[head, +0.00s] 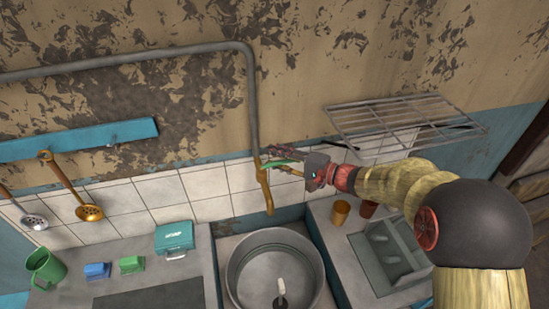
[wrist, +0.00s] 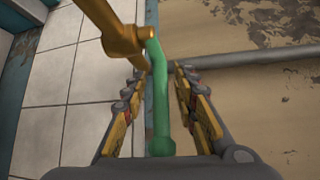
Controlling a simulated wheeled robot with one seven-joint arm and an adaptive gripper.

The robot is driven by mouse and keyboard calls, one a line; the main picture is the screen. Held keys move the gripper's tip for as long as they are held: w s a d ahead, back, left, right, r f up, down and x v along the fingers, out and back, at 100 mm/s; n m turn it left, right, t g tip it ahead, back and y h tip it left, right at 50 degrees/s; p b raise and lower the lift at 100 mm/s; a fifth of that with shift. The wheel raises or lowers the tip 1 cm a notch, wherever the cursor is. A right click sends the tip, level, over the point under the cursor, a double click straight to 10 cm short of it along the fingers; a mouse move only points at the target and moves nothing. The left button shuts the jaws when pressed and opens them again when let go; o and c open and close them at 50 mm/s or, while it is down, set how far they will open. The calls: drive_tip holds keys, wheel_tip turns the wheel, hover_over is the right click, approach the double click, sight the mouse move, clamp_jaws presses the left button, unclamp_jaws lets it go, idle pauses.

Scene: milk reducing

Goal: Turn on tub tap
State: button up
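The brass tap (head: 265,190) hangs from a grey pipe on the wall, its spout above the round metal tub (head: 247,262). Its green lever handle (head: 281,162) points right toward my gripper (head: 285,168). In the wrist view, the brass tap body (wrist: 118,32) is at the top, and the green handle (wrist: 160,105) runs down between the two fingers of my gripper (wrist: 160,72). The fingers are apart, one on each side of the handle, with gaps showing on both sides. The handle's near end reaches the gripper's palm area, where contact is unclear.
A wire rack (head: 400,118) is on the wall right of the tap. The grey pipe (head: 251,100) rises above it. An orange cup (head: 341,212) and a grey dish rack (head: 385,255) stand on the right counter. A teal box (head: 174,237) sits on the left counter.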

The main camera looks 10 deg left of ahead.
drive_tip(key=shift+c, duration=1.3)
clamp_jaws()
drive_tip(key=shift+f, duration=0.1)
